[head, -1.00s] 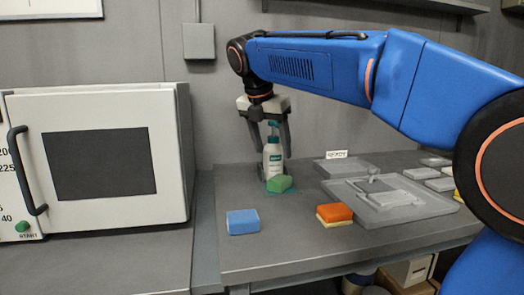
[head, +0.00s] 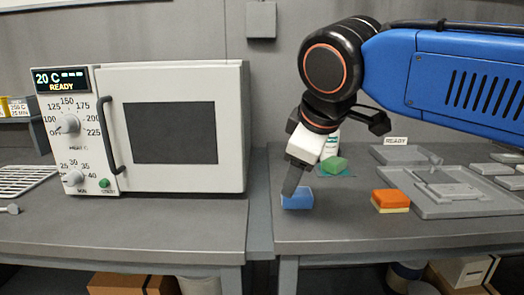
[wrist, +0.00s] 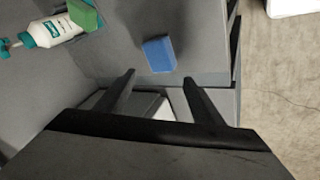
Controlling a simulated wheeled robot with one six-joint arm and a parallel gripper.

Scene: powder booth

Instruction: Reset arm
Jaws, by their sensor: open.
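My gripper (head: 292,184) is at the left part of the right-hand bench in the head view, in front of the spray bottle. In the wrist view my gripper (wrist: 158,80) has its two fingers spread apart with nothing between them. A blue sponge (head: 298,200) lies on the bench just beyond the fingers and also shows in the wrist view (wrist: 159,54). The spray bottle (wrist: 50,32) lies within the wrist view's upper left, beside a green sponge (wrist: 85,14). In the head view the bottle (head: 330,149) is mostly hidden by my gripper.
An oven (head: 172,130) with its door shut reads 20 C READY at the left. An orange sponge (head: 390,201) lies right of the blue one. A grey tray (head: 455,207) with parts and a READY sign (head: 396,141) are farther right.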

